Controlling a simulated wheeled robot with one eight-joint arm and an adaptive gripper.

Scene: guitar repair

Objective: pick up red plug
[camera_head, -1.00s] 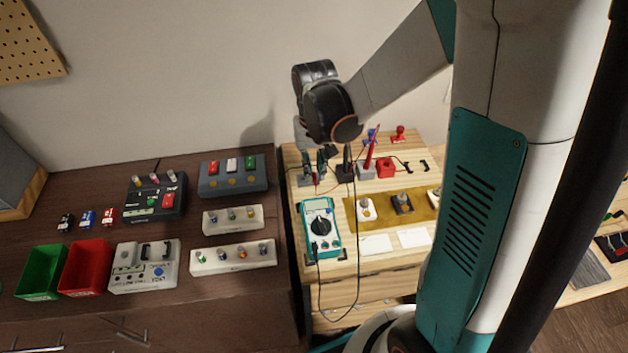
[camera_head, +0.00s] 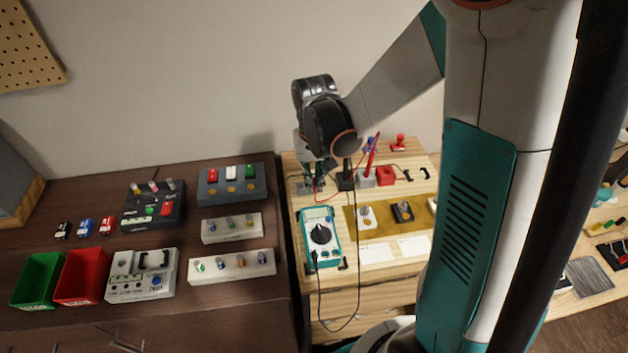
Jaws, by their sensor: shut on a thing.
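My gripper (camera_head: 318,175) points down over the back left of the light wooden bench, behind the teal multimeter (camera_head: 320,234). Its fingers are small and dark in this view, and they are shut. The red plug (camera_head: 315,184) shows only as a thin red bit between and below the fingertips; the rest is hidden. A thin red lead runs from there to the right, towards the red probe (camera_head: 372,152), which stands tilted in a grey holder (camera_head: 366,180). A black lead runs from the multimeter's lower end down over the bench's front edge.
A black holder (camera_head: 345,182) stands close right of my gripper. A red block (camera_head: 386,176) and a red stamp-like piece (camera_head: 399,143) are farther right. A mustard mat (camera_head: 380,230) carries several knobs. The dark table (camera_head: 230,300) at left holds pedals and red and green bins.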

